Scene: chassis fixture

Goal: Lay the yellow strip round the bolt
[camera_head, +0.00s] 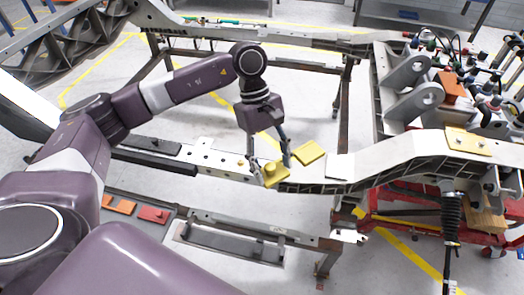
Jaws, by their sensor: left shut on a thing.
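My left gripper (272,170) is low over the middle of the near chassis rail, fingers pointing down. It is shut on a yellow piece (270,179), which I take to be the yellow strip; a short raised yellow part shows on it between the fingers. Another flat yellow piece (309,152) shows just right of the fingers; I cannot tell whether the two are joined. A small bolt-like stud (242,162) stands on the rail left of the gripper; I cannot tell whether it is the task's bolt. My right gripper is not in view.
The pale near rail (385,165) runs across under the gripper. A yellow plate (468,142) with small studs lies on its right part. Upright brackets (410,75) and crowded fittings stand at the right. Orange and red pieces (153,214) lie in a lower tray at left.

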